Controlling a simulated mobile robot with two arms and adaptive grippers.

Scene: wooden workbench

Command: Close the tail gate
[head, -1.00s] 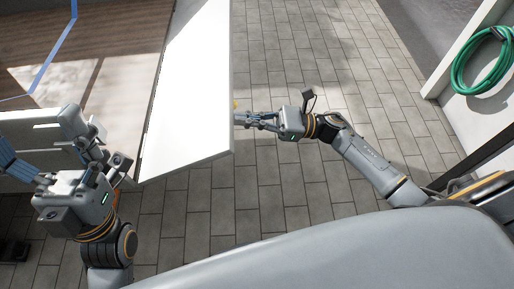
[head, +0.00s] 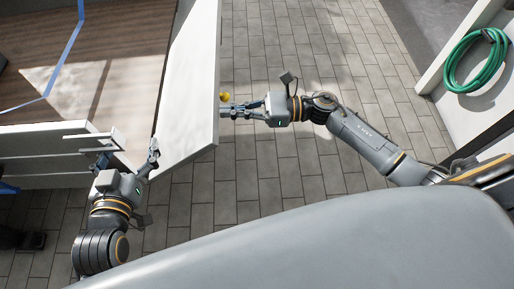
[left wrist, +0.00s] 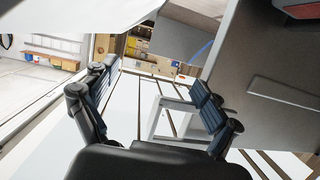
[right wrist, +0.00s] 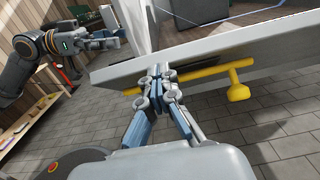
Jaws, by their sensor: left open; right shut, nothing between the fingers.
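The tail gate is a white panel (head: 190,85) standing out from the end of a wood-floored truck bed (head: 130,60) in the head view. In the right wrist view its pale edge (right wrist: 205,62) crosses the picture, with a yellow handle (right wrist: 238,92) below. My right gripper (head: 226,110) is shut and empty, its fingertips at the panel's right side; in the right wrist view its fingers (right wrist: 157,84) overlap the edge and the yellow bar. Contact is hard to tell. My left gripper (head: 127,157) is open between the bed's side wall and the gate's near corner, its fingers spread in the left wrist view (left wrist: 153,92).
The white side wall (head: 45,150) of the bed lies at the left. A green hose (head: 476,60) hangs on the wall at the right. The grey paved floor (head: 300,45) right of the gate is clear.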

